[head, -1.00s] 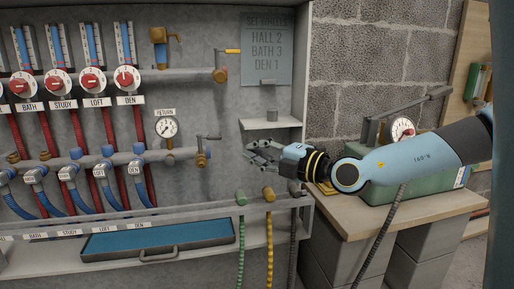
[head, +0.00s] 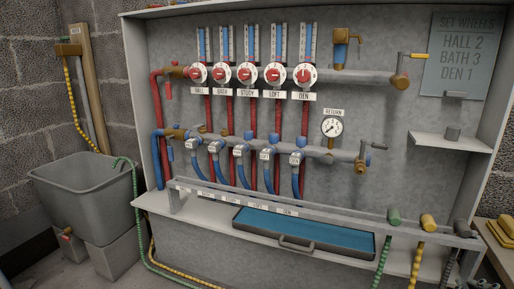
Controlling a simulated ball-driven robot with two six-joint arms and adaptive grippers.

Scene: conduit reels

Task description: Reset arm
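Neither of my grippers nor arms shows in the head view now. The manifold board carries a row of red-and-white dial wheels labelled HALL (head: 197,73), BATH (head: 222,73), STUDY (head: 247,73), LOFT (head: 273,75) and DEN (head: 304,76). A grey sign (head: 461,55) reads SET WHEELS, HALL 2, BATH 3, DEN 1. A round RETURN gauge (head: 332,127) sits on the right of the lower pipe. The exact wheel settings are too small to read.
A grey tub (head: 85,195) stands on blocks at the left. Green (head: 394,216), yellow (head: 428,222) and dark (head: 461,228) hose ends sit at the rail's right.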

